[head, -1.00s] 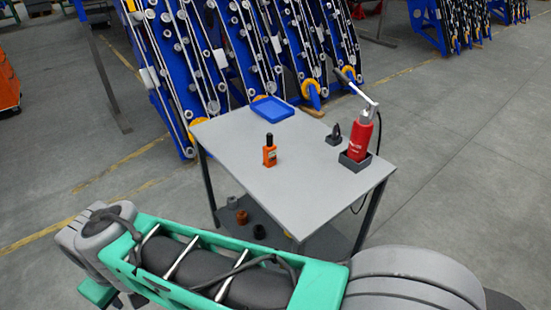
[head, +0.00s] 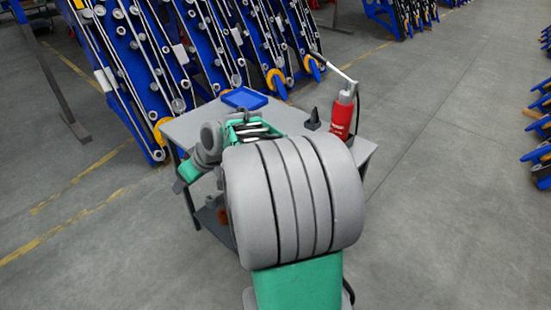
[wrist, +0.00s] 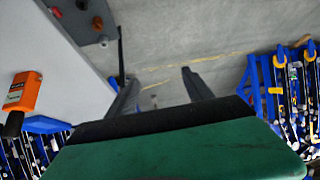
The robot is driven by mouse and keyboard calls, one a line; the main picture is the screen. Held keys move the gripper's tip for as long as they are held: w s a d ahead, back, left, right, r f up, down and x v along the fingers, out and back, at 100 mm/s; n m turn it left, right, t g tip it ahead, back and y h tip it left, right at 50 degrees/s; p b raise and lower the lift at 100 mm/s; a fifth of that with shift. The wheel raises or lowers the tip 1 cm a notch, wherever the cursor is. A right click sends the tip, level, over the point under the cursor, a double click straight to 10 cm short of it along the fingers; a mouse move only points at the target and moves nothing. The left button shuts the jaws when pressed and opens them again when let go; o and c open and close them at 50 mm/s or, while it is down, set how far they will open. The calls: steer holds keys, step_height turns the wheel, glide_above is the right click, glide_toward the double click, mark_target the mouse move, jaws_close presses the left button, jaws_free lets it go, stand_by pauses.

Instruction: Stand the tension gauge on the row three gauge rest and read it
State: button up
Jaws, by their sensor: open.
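The tension gauge, an orange device with a black end (wrist: 23,91), stands on the grey table at the left of the wrist view. In the head view my arm hides it. My gripper (wrist: 159,77) is open and empty, its two dark fingers over the floor beside the table edge, apart from the gauge. Rows of blue chassis (head: 125,60) with belts, pulleys and orange wheels stand behind the table. I cannot make out which part is the row three gauge rest.
The grey table (head: 180,128) carries a blue tray (head: 244,98), a red bottle (head: 342,115) with a white lever arm, and a small dark holder (head: 313,120). Brown and dark round parts (wrist: 97,22) lie below it.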

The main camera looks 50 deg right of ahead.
steer(key=w+d+f+t, duration=0.1)
steer(key=d, duration=0.4)
steer(key=w+d+f+t+b, duration=0.1)
steer(key=d+f, duration=0.1)
steer(key=d, duration=0.4)
steer(key=w+d+f+t+b, duration=0.1)
steer(key=d+f, duration=0.1)
steer(key=d, duration=0.4)
steer(key=shift+d+f+m+t, duration=0.2)
steer(key=shift+f+m+t, duration=0.1)
steer(key=shift+t, duration=0.1)
steer(key=s+d+t, duration=0.1)
steer(key=d, duration=0.3)
steer(key=s+d+t+h+b, duration=0.1)
steer(key=s+d, duration=0.1)
steer(key=d, duration=0.2)
steer(key=s+d+f+t+b, duration=0.1)
steer(key=d, duration=0.4)
steer(key=shift+s+f+m+t, duration=0.1)
steer(key=shift+s+m+t, duration=0.05)
steer(key=shift+m+t, duration=0.25)
steer(key=x, duration=1)
steer(key=shift+d+p, duration=0.2)
steer(key=shift+p, duration=0.2)
jaws_close()
steer(key=shift+r+p, duration=0.95)
steer(key=shift+r, duration=2.2)
